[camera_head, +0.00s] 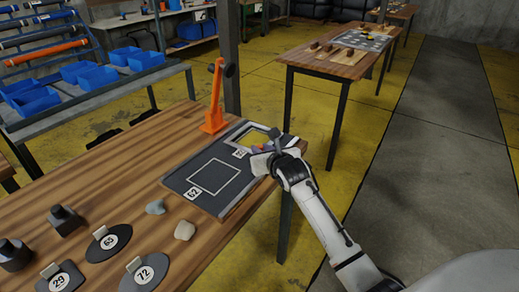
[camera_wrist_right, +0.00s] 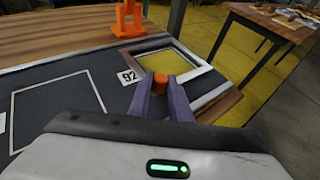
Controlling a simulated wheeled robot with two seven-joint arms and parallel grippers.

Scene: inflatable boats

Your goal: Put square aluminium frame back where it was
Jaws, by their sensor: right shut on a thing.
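The square aluminium frame (camera_wrist_right: 204,72) is a pale metal square at the far right part of a dark board (camera_head: 183,182). Yellow shows through its opening. It also shows in the head view (camera_head: 236,136), partly hidden by my right gripper. My right gripper (camera_wrist_right: 162,84) has purple fingers shut on a small orange piece (camera_wrist_right: 160,78) at the frame's near side. I cannot tell whether the frame touches the board. A white square outline (camera_head: 213,177) is bare on the board, left of the frame. My left gripper is not in view.
An orange stand (camera_head: 214,105) rises just behind the board. Grey stones (camera_head: 185,230), numbered black discs (camera_head: 145,273) and dark weights (camera_head: 66,220) lie on the wooden table at the front left. Blue bins (camera_head: 97,77) stand on a rack at the back left.

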